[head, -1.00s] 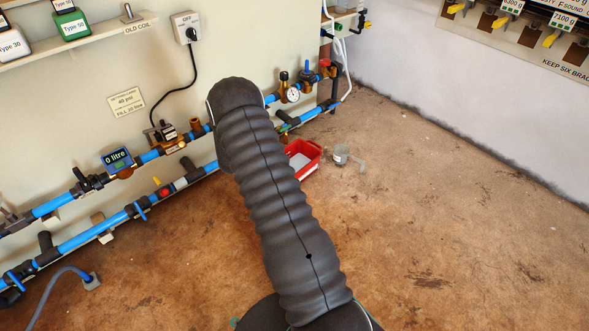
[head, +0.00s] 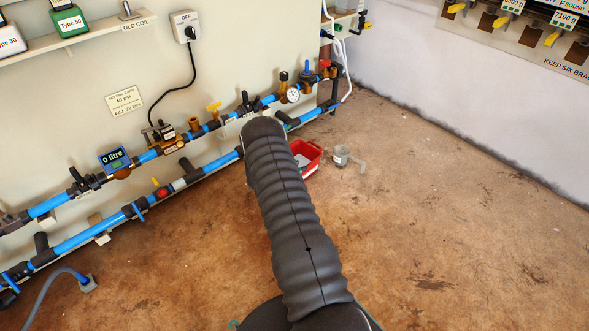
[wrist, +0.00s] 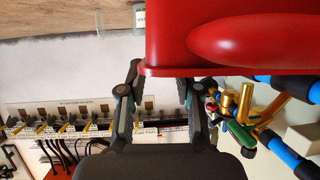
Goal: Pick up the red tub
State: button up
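The red tub (head: 312,165) stands on the brown floor in the head view, close to the blue pipes and partly hidden by my arm. It has a pale inside. In the wrist view, which appears upside down, the red tub (wrist: 220,35) fills the top right, very near, with its rim edge toward my gripper. My gripper (wrist: 162,80) is open, its two dark fingers apart, with the tips near the left part of the rim. I cannot tell whether they touch it. My gripper is hidden behind my arm in the head view.
A small grey cup-like item with a handle (head: 341,156) stands just right of the tub. Blue pipes (head: 222,165) with valves and a gauge run along the wall behind it. Floor to the right is clear. A labelled rack (head: 520,35) hangs on the right wall.

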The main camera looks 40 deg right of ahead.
jog(key=shift+s+b+x, duration=0.15)
jog(key=shift+b+x, duration=0.1)
jog(key=shift+x, duration=1.1)
jog(key=shift+s+b+x, duration=0.2)
jog(key=shift+x, duration=1.15)
jog(key=shift+f, duration=0.1)
grip_shut()
